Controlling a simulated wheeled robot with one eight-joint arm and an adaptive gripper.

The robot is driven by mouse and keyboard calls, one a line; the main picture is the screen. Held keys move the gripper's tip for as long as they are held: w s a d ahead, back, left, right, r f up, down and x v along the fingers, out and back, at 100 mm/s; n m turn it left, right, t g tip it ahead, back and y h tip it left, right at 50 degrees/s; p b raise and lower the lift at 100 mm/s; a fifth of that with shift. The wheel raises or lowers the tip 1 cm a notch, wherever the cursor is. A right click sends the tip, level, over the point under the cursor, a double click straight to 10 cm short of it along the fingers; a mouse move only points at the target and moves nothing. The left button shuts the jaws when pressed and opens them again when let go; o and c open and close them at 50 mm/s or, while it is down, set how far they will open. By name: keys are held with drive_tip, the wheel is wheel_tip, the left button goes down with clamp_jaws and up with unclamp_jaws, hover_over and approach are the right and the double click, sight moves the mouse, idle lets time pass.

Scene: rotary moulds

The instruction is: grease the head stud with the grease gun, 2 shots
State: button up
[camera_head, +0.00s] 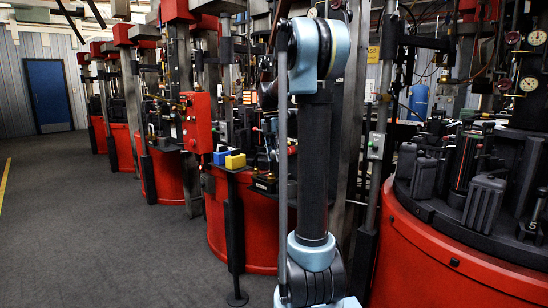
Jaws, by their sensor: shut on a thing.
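My arm stands upright in the middle of the head view and covers part of the machine behind it. My gripper cannot be made out; the far end of the arm is hidden behind the nearer links or among the machinery. I cannot pick out the grease gun or the head stud. Several red rotary moulds stand in a row, among them a near one (450,262) at the right with dark mould blocks (484,202) on top, and another (243,225) just left of my arm.
A thin dark stand (234,225) with a blue block (220,157) and a yellow block (235,161) on top stands left of my arm. A red control box (196,122) hangs behind it. The grey floor (90,230) at the left is clear, up to a blue door (48,95).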

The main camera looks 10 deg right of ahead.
drive_tip(key=s+a, duration=0.4)
drive_tip(key=a, duration=0.1)
drive_tip(key=shift+a, duration=0.25)
idle(0.5)
idle(0.5)
